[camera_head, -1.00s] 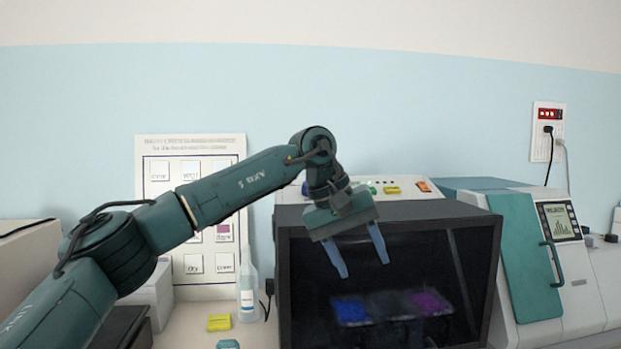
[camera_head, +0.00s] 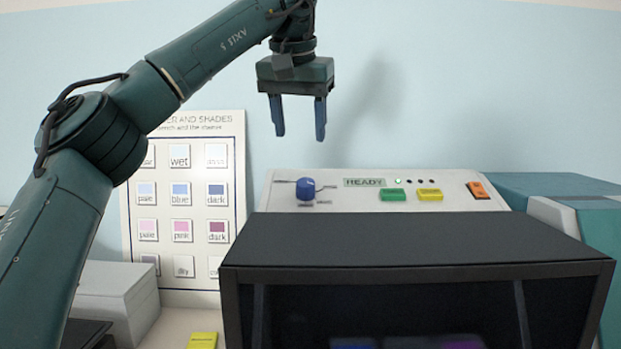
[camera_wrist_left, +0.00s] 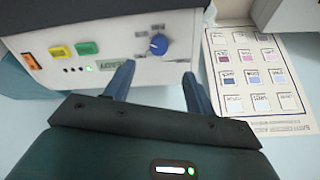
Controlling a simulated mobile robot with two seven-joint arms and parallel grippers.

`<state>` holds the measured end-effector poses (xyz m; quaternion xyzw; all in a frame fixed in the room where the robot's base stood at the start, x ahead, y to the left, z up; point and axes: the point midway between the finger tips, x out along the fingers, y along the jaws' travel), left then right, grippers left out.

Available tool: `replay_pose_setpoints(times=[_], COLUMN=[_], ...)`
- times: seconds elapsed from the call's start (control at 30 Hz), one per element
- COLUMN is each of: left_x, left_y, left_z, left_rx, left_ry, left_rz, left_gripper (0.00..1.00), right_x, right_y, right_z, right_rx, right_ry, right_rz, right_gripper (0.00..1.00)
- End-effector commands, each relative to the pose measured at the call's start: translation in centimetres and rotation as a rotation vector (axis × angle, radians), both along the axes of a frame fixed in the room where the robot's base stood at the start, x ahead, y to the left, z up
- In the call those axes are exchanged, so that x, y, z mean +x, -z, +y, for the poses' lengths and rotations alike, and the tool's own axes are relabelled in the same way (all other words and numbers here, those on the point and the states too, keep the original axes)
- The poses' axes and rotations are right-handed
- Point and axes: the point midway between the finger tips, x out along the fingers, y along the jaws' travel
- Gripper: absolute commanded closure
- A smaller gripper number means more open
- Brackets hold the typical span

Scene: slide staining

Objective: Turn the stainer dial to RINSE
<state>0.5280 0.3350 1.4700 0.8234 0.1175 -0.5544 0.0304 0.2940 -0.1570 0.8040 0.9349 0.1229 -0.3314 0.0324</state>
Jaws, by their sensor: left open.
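The stainer (camera_head: 420,240) stands at the centre right in the head view, with a white sloped control panel on top. The blue dial (camera_head: 310,190) is at the left end of that panel. It also shows in the left wrist view (camera_wrist_left: 158,44), with small marks around it too small to read. My left gripper (camera_head: 300,138) points down, open and empty, above the dial and slightly to its left, with a clear gap. In the left wrist view its two blue fingers (camera_wrist_left: 156,75) lie on either side below the dial, touching nothing. My right gripper is not in view.
The panel has a READY display (camera_head: 364,182), a lit green lamp, a green button (camera_head: 393,195), a yellow button (camera_head: 430,195) and an orange switch (camera_head: 478,190). A colour chart (camera_head: 180,255) leans on the wall at left. A yellow block (camera_head: 202,341) lies below it.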

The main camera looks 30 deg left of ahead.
Motion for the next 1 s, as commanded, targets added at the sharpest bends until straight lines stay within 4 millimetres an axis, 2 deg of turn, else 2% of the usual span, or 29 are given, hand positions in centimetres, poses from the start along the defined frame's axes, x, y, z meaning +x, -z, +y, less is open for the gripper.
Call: replay_pose_setpoints(times=[0.3,0.5,0.7,1.0], left_x=[2.3,3.6,4.1,4.1], left_y=[6.4,9.2,10.5,10.7], left_z=[1.1,1.6,1.8,1.8], left_rx=[-0.001,-0.001,-0.001,-0.002], left_ry=[-0.002,-0.001,-0.001,-0.002], left_rz=[0.005,0.003,0.002,0.000], left_gripper=[0.45,0.45,0.45,0.46], right_x=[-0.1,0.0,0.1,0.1], right_y=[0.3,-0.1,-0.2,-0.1], right_z=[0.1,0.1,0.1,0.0], right_rx=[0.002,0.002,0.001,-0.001], right_ry=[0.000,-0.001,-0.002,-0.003], right_rz=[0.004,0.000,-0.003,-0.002], right_gripper=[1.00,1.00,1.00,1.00])
